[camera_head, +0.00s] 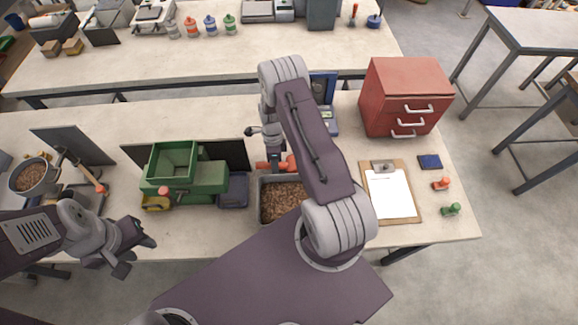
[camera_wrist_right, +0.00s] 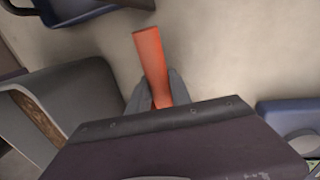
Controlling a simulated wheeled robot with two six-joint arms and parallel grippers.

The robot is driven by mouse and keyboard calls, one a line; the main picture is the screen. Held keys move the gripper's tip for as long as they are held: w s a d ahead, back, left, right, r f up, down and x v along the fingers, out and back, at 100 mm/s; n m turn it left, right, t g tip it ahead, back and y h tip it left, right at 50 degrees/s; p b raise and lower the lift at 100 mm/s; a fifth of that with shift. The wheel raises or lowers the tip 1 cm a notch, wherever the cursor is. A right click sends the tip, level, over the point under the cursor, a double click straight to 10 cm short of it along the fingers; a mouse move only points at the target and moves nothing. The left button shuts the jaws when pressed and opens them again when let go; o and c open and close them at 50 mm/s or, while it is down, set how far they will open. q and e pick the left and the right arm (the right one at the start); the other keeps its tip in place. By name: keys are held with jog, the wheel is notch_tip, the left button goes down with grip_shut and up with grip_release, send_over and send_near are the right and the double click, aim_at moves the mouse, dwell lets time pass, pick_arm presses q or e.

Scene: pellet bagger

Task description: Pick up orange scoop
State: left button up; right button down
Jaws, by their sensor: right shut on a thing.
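The orange scoop (camera_head: 264,165) is at the far edge of the pellet bin, partly hidden by my right arm in the head view. Its orange handle (camera_wrist_right: 152,62) points up and away in the right wrist view. My right gripper (camera_wrist_right: 153,92) is shut on the scoop there; its grey fingers lie on both sides of the handle. The scoop's other end is hidden behind my wrist housing. My left gripper (camera_head: 134,246) is open and empty, in front of the table's near edge at the left.
A grey bin of brown pellets (camera_head: 261,212) stands under my right arm. The green machine (camera_head: 190,180) is left of it. A clipboard (camera_head: 391,190), two small stamps and a red drawer cabinet (camera_head: 404,97) are at the right. A pan of pellets (camera_head: 32,176) is far left.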

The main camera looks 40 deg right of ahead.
jog(key=shift+r, duration=0.15)
jog(key=shift+r, duration=0.35)
notch_tip(320, 180, up, 27)
jog(key=b, duration=0.3)
